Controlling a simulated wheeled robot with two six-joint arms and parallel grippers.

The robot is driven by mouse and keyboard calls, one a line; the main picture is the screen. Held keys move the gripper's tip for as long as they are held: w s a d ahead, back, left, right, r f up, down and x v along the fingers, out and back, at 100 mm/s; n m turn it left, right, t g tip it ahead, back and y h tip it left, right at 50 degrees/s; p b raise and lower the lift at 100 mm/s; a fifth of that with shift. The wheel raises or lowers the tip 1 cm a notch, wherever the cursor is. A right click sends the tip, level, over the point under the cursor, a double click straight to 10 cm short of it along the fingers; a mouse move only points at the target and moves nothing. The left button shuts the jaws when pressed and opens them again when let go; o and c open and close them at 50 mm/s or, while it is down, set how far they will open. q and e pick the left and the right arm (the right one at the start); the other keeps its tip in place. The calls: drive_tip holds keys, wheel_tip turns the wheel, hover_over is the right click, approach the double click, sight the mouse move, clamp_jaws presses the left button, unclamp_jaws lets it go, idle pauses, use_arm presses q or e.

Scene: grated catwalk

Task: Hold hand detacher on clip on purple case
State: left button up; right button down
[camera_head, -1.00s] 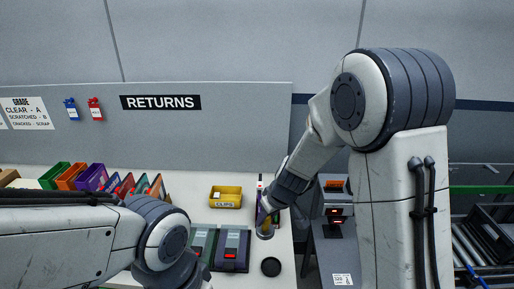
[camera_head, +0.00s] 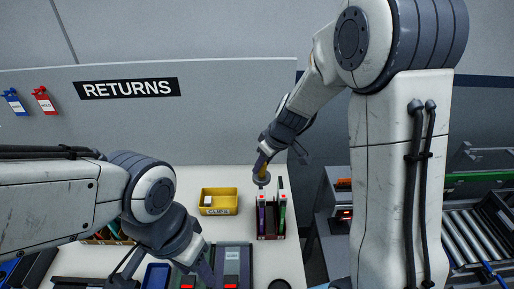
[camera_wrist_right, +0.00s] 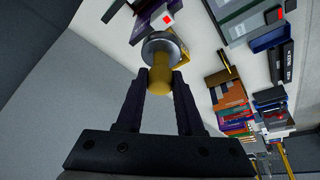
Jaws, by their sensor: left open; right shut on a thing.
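My right gripper (camera_head: 264,158) is shut on the hand detacher (camera_head: 262,179), which has a yellow handle and a round grey head. In the right wrist view my gripper (camera_wrist_right: 160,82) grips the yellow handle of the detacher (camera_wrist_right: 162,45), head outward. The purple case (camera_head: 261,218) stands upright in a rack, with a red-and-white clip (camera_head: 261,198) at its top. The detacher's head is just above this clip; I cannot tell whether they touch. My left gripper (camera_head: 165,272) is open and empty, low over the table's front left.
A green case (camera_head: 282,215) stands beside the purple one. A yellow clips bin (camera_head: 219,200) is to their left. Dark devices with red parts (camera_head: 232,262), a blue tray (camera_head: 157,276) and a black disc (camera_head: 279,284) lie nearer. A roller conveyor (camera_head: 470,232) is at right.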

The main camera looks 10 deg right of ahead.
sight(265, 173)
drive_tip(key=shift+w, duration=0.35)
drive_tip(key=shift+w+f+b, duration=0.1)
drive_tip(key=shift+f+b, duration=0.6)
drive_tip(key=shift+f, duration=0.15)
use_arm(q)
drive_tip(key=shift+w+f+b, duration=0.2)
drive_tip(key=shift+f+b, duration=0.35)
drive_tip(key=shift+f, duration=0.35)
drive_tip(key=shift+w+f+b, duration=0.15)
drive_tip(key=shift+f+b, duration=0.4)
drive_tip(key=shift+f, duration=0.35)
use_arm(e)
drive_tip(key=shift+f, duration=1.6)
use_arm(q)
drive_tip(key=shift+f+b, duration=0.35)
use_arm(e)
drive_tip(key=shift+s+d, duration=0.1)
drive_tip(key=shift+s, duration=0.15)
use_arm(q)
drive_tip(key=shift+f+b, duration=0.8)
use_arm(e)
drive_tip(key=shift+f, duration=0.6)
drive_tip(key=shift+r+p, duration=2.45)
drive_tip(key=shift+r, duration=1.1)
use_arm(q)
wheel_tip(265, 173, up, 5)
drive_tip(key=shift+f, duration=0.1)
use_arm(e)
drive_tip(key=shift+f, duration=0.15)
